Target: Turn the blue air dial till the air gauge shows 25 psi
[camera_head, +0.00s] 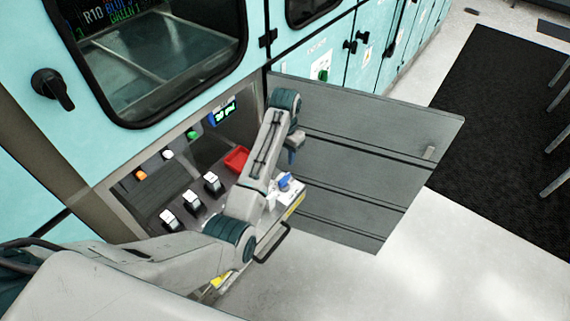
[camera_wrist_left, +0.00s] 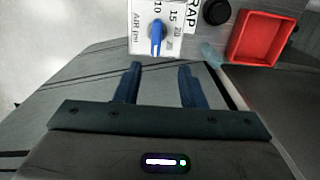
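The blue air dial (camera_head: 285,181) sits on a white plate at the right end of the control panel. In the left wrist view the dial (camera_wrist_left: 157,38) shows just beyond my fingertips, with the printed numbers 10, 15 and 20 and the words "AIR psi" around it. My left gripper (camera_head: 291,158) hangs just above the dial; in the wrist view the gripper (camera_wrist_left: 160,70) has its two fingers apart with nothing between them. My right gripper is not in view.
A red tray (camera_wrist_left: 266,38) and a black round knob (camera_wrist_left: 216,11) are beside the dial plate. Several white switches (camera_head: 212,183) line the panel to the left. An open grey door (camera_head: 370,150) stands to the right of my arm. A black handle (camera_head: 273,245) juts from the panel front.

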